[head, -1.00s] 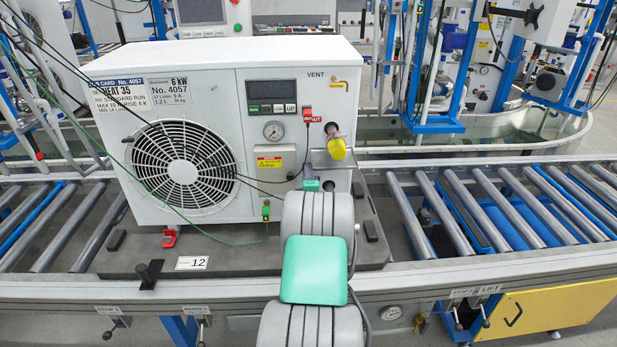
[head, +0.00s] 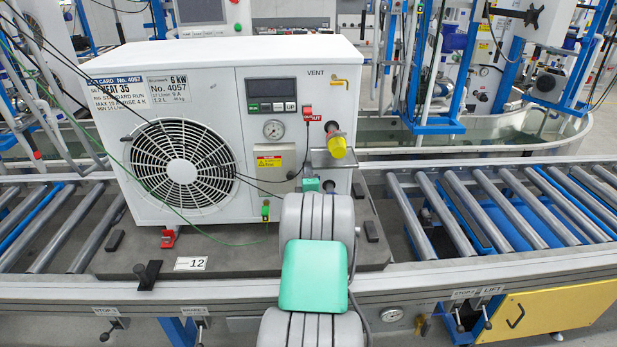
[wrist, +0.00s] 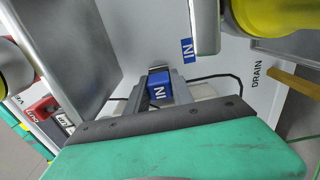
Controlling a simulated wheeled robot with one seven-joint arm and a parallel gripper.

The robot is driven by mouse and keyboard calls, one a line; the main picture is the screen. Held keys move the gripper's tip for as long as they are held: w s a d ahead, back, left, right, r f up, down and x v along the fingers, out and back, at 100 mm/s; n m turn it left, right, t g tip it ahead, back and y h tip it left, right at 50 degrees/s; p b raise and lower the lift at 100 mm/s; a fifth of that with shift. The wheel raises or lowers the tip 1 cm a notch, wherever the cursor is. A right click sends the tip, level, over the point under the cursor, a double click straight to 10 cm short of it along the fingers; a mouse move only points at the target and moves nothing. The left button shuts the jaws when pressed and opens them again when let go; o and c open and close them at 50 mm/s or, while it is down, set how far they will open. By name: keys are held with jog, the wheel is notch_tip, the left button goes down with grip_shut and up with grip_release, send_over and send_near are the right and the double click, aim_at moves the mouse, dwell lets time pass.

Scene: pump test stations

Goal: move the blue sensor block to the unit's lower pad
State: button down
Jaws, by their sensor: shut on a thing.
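The blue sensor block (wrist: 159,89), marked IN, sits between the two fingers of my gripper (wrist: 160,83) in the wrist view. My gripper is shut on it, close to the front of the white unit (head: 290,110). A blue IN label (wrist: 187,50) is on the unit just beyond, to the right of the block. My arm hides the block, the fingers and the unit's lower connection area in the head view. I cannot make out the lower pad clearly, or whether the block touches the unit.
A yellow-capped pipe (head: 336,146) with a metal tray under it juts out above my gripper. A red OUT block (head: 307,114) is on the unit's upper front. Black cables and a green cable hang across the front. Conveyor rollers (head: 490,205) lie to the right.

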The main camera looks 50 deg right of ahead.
jog(key=shift+w+d, duration=0.1)
jog(key=c, duration=1)
grip_release()
jog(key=b+v, duration=0.1)
jog(key=v, duration=0.6)
jog(key=shift+s+a+b, duration=0.25)
jog(key=shift+b, duration=0.05)
